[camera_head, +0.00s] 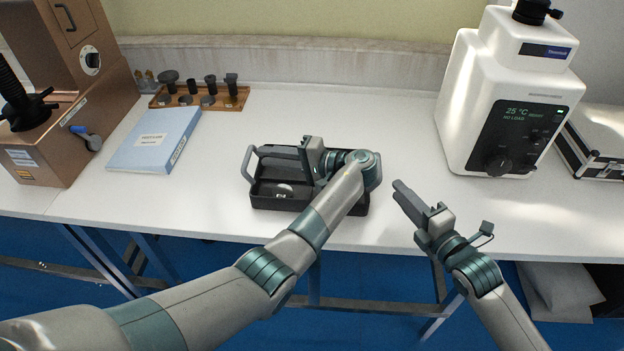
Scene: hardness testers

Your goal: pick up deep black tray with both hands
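The deep black tray (262,200) stands on the white bench near its front edge. It has a grey loop handle at its left end (247,163) and another at its right end (376,172). My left arm reaches across the tray's right part and hides much of its inside. My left gripper (280,152) is over the tray's back part, with a finger pointing left; its opening is unclear. My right gripper (404,193) is right of the tray, apart from it, pointing up and left. I cannot tell whether its fingers are parted.
A round metallic piece (284,190) lies in the tray. A blue-and-white binder (154,140) and a wooden rack (220,103) of dark parts lie left. A brown tester (70,110) stands far left, a white tester (475,100) at right, beside a case (603,150).

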